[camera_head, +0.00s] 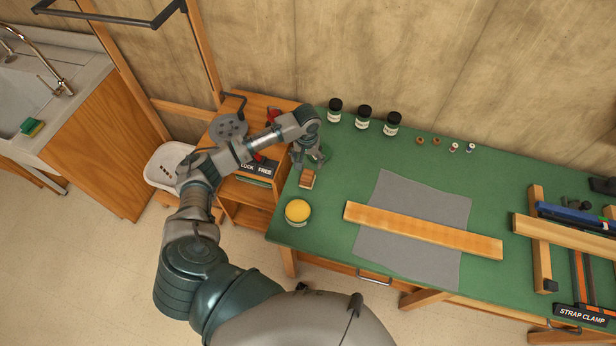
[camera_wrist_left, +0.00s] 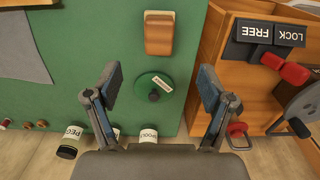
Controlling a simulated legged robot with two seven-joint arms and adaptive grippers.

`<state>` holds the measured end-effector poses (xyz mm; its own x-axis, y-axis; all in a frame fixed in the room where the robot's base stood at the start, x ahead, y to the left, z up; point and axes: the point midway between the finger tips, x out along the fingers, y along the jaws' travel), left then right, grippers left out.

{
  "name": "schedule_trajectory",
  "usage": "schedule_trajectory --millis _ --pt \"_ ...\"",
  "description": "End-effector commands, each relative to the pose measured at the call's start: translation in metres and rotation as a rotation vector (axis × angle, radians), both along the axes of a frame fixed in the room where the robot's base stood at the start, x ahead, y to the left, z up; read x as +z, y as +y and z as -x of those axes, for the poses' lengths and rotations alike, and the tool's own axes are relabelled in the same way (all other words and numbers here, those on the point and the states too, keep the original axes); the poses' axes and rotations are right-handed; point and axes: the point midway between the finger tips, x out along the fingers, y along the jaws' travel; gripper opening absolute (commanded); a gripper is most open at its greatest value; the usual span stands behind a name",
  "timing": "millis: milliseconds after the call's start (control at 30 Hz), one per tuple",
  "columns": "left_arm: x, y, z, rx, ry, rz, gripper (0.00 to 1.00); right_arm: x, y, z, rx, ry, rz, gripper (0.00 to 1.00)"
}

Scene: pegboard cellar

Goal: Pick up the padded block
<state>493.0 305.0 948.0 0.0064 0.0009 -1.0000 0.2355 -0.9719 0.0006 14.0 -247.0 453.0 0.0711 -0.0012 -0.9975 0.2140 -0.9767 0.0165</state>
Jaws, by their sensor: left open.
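The padded block (camera_head: 307,178), a small brown and orange block with a pale edge, lies on the green bench top near its left end. It also shows at the top of the left wrist view (camera_wrist_left: 158,34). My left gripper (camera_head: 310,154) is over the bench just behind the block in the head view. In the left wrist view its two fingers (camera_wrist_left: 161,84) are spread wide with nothing between them. The block is beyond the fingertips and apart from them. My right gripper is in neither view.
A green disc (camera_wrist_left: 148,84) with a label and dark knob lies below my open fingers. A yellow-topped tin (camera_head: 297,211) stands in front of the block. Dark jars (camera_head: 363,117) line the back. A wooden plank (camera_head: 420,230) lies on a grey cloth (camera_head: 440,200) to the right.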

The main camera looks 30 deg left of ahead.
Motion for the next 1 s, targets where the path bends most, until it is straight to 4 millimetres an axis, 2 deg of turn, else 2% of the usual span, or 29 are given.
schedule_trajectory --millis 67,167,300,400,467,567,733,833,1000 --pt "-0.021 0.0 -0.001 0.0 0.006 0.0 0.81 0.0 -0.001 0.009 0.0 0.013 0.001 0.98" --pt "-0.042 0.0 -0.002 0.001 0.003 0.0 0.81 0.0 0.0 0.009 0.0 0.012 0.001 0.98" --pt "-0.059 -0.002 -0.001 -0.001 0.002 0.0 0.81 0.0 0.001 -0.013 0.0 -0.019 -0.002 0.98" --pt "-0.064 -0.002 -0.001 -0.002 0.0 0.0 0.81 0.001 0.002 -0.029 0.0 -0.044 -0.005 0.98" --pt "-0.069 -0.002 0.001 -0.002 0.001 -0.001 0.81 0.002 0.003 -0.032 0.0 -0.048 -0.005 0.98" --pt "-0.084 -0.002 0.003 -0.002 0.002 -0.001 0.81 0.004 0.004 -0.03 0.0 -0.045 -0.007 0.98" --pt "-0.11 -0.001 0.003 -0.001 0.002 -0.001 0.81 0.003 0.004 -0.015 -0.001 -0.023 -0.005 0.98" --pt "-0.116 -0.001 0.003 -0.002 0.0 0.0 0.81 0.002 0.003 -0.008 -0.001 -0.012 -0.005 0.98" --pt "-0.116 -0.001 0.003 -0.002 0.0 0.0 0.81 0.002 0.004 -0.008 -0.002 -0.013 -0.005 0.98"
